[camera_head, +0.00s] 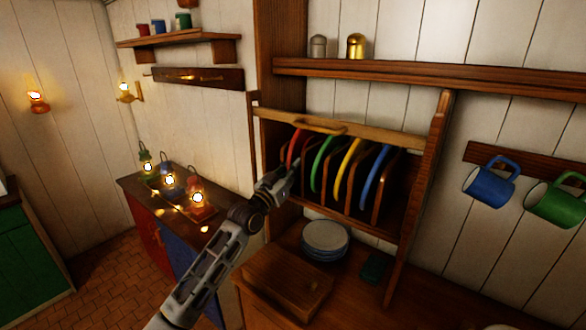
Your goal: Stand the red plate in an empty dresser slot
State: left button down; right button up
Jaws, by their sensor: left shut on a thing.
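The red plate (294,147) stands on edge in the leftmost part of the dresser rack (350,133), seen nearly edge-on. My left gripper (291,172) is shut on the red plate at its lower front edge. The fingers are small and dark here, and part of the plate is hidden behind the gripper and the rack's front rail. Whether the plate rests on the slot's base cannot be told. A green plate (317,165), a yellow plate (343,175) and a blue plate (371,181) stand upright to its right, between wooden dividers. My right gripper is not in view.
Below the rack, a stack of pale plates (326,237), a wooden board (288,277) and a dark green block (374,268) lie on the counter. Blue and green mugs (490,184) hang at right. Lit lanterns (170,182) stand on the left cabinet.

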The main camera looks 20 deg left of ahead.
pick_arm(q)
jog(key=shift+r, duration=0.15)
jog(key=c, duration=1.4)
grip_release()
jog(key=shift+c, duration=0.2)
jog(key=shift+d, duration=0.1)
jog(key=shift+c, duration=1.3)
jog(key=shift+o, duration=1.4)
jog(key=shift+s+f, duration=0.1)
jog(key=shift+f, duration=0.2)
jog(key=shift+v, duration=1.35)
jog(key=shift+v, duration=1.3)
jog(key=shift+s+r, duration=0.1)
jog(key=shift+r, duration=0.05)
